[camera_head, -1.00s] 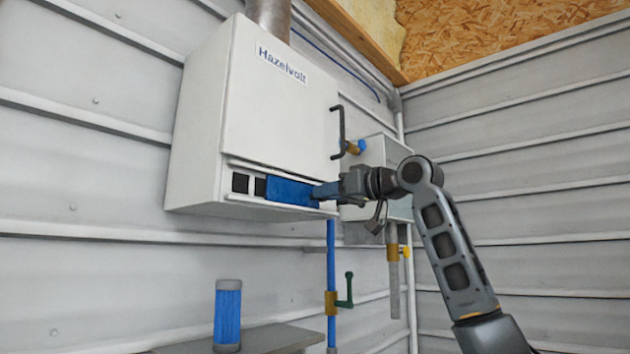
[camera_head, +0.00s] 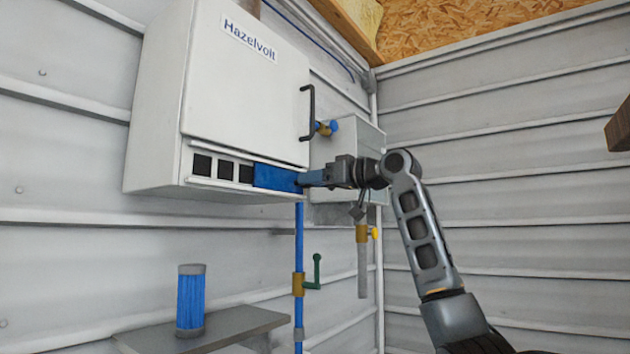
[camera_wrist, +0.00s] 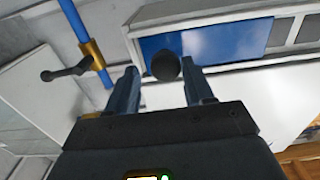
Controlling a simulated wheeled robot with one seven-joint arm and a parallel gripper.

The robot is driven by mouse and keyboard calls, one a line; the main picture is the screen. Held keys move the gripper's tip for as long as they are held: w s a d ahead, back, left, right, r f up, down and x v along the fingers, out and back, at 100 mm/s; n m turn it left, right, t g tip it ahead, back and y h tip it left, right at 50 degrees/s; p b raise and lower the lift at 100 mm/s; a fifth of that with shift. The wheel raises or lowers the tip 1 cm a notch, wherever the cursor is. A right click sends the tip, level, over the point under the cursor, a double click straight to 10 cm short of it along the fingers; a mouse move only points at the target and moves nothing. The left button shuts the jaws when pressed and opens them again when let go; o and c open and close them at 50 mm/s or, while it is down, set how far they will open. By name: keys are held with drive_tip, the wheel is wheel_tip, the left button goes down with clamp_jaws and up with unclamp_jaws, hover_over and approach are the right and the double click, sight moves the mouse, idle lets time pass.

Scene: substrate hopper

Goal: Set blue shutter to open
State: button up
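The blue shutter (camera_head: 274,178) sits in the slot along the bottom front of the white Hazelvolt hopper (camera_head: 245,85), at the slot's right end. Several dark openings (camera_head: 224,170) show to its left. My gripper (camera_head: 303,181) is at the shutter's right part. In the wrist view, the blue shutter (camera_wrist: 225,42) carries a dark round knob (camera_wrist: 165,65) between the spread fingers of my gripper (camera_wrist: 161,73). The finger on the right seems to touch the knob, and a gap shows on the other side.
A black door handle (camera_head: 308,112) and a brass valve with a blue knob (camera_head: 327,128) are above my gripper. A blue pipe with a green-handled valve (camera_head: 314,272) runs below. A blue cylinder (camera_head: 191,300) stands on a grey shelf (camera_head: 235,322).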

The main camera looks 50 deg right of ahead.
drive_tip(key=shift+o, duration=0.5)
drive_tip(key=shift+s, duration=0.1)
drive_tip(key=s+b, duration=0.2)
drive_tip(key=s, duration=0.5)
drive_tip(key=shift+s, duration=0.3)
drive_tip(key=shift+d, duration=0.1)
